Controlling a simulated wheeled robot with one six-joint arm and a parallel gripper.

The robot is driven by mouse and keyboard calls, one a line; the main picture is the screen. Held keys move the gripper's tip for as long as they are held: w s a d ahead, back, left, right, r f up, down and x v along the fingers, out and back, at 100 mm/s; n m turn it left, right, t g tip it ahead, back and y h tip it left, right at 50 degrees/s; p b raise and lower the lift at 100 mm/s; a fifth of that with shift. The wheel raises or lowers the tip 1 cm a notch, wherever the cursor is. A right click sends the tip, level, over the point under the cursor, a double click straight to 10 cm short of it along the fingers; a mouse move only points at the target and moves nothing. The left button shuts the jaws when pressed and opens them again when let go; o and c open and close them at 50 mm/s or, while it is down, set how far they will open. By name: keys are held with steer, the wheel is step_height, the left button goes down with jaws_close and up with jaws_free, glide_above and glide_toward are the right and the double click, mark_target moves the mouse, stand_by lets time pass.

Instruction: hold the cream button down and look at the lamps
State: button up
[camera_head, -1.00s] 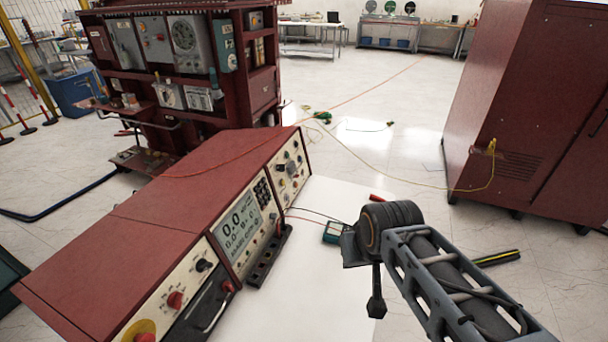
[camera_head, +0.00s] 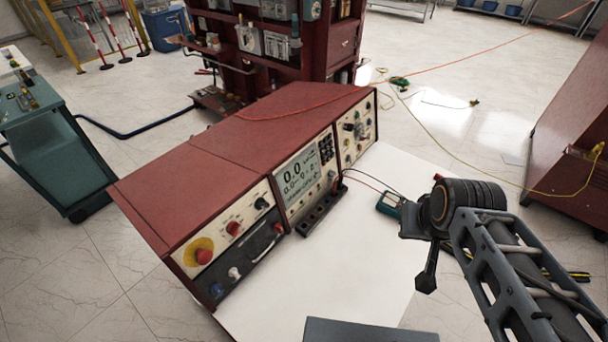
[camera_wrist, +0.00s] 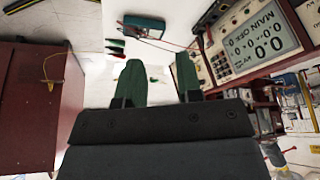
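A red console (camera_head: 205,150) stands on a white table. Its left front panel has a small cream or white button (camera_head: 234,272) on the dark lower part, between a blue button (camera_head: 216,290) and a red one (camera_head: 278,228). Which small parts are the lamps I cannot tell; a lit display screen (camera_head: 300,172) reads 0.0 and shows in the wrist view (camera_wrist: 262,42). My gripper (camera_wrist: 158,78) has two green fingers held apart, with nothing between them. It is clear of the console, and the cream button is not seen in the wrist view.
A red mushroom knob on yellow (camera_head: 203,256) sits left of a red knob (camera_head: 233,228). A teal meter (camera_head: 389,204) with leads lies on the white tabletop (camera_head: 350,260). A teal cart (camera_head: 55,150) stands left. Floor cables run behind the table.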

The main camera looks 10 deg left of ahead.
jaws_close()
stand_by(1.5)
